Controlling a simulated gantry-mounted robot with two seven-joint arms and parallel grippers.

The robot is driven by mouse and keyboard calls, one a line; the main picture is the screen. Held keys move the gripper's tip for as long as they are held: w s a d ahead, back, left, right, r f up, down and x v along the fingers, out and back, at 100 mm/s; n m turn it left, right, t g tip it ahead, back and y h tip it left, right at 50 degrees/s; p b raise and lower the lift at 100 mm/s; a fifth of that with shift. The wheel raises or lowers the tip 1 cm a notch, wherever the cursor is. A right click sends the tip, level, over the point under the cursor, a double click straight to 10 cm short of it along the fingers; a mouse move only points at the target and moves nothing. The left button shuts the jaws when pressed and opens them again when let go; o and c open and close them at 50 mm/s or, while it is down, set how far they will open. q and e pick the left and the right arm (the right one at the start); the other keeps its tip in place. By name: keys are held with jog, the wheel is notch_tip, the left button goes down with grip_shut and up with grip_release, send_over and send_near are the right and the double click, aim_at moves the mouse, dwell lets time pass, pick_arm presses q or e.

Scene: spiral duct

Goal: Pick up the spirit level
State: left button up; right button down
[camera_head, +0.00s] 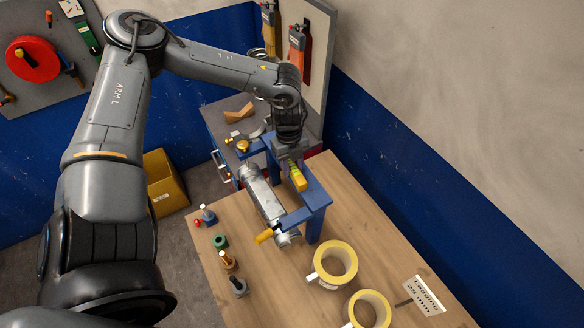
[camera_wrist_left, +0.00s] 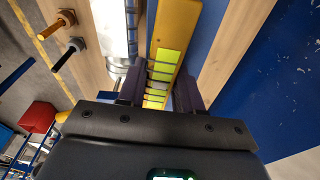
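The spirit level (camera_head: 299,179) is a small yellow bar with bright yellow-green parts. It lies on the blue frame (camera_head: 318,194) over the bench. My left gripper (camera_head: 291,157) is directly above it, reaching down over its far end. In the left wrist view the spirit level (camera_wrist_left: 174,38) runs away from between the two dark fingers of my left gripper (camera_wrist_left: 159,90). One finger is on each side of it, close to its sides. Whether both fingers press on it is not clear. My right gripper is not in view.
A silver spiral duct (camera_head: 262,200) lies beside the blue frame on the wooden bench (camera_head: 345,210). Several bolts and knobs (camera_head: 228,262) line the left edge. A blue-striped wall (camera_head: 400,150) borders the right.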

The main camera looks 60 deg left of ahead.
pick_arm(q)
grip_shut()
jog(key=shift+r, duration=0.15)
